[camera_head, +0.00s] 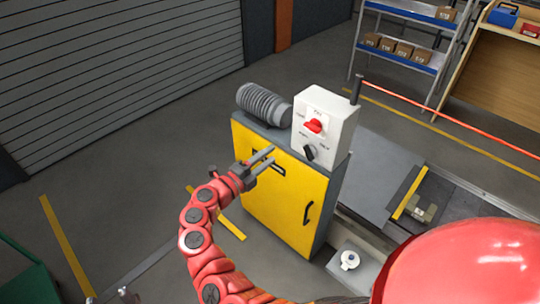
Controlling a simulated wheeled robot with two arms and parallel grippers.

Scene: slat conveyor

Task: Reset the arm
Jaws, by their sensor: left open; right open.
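My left arm is red and jointed and rises from the bottom of the head view. Its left gripper (272,155) is open and empty, with two grey fingers pointing up and right. The fingers are in front of the upper part of a yellow cabinet (285,200); I cannot tell whether they touch it. On the cabinet stands a white control box (325,124) with a red knob (314,125) and a black knob (309,152). A large red part of my body fills the bottom right corner.
A small white box with a round button (349,260) is below. Shelves (405,50) stand at the back.

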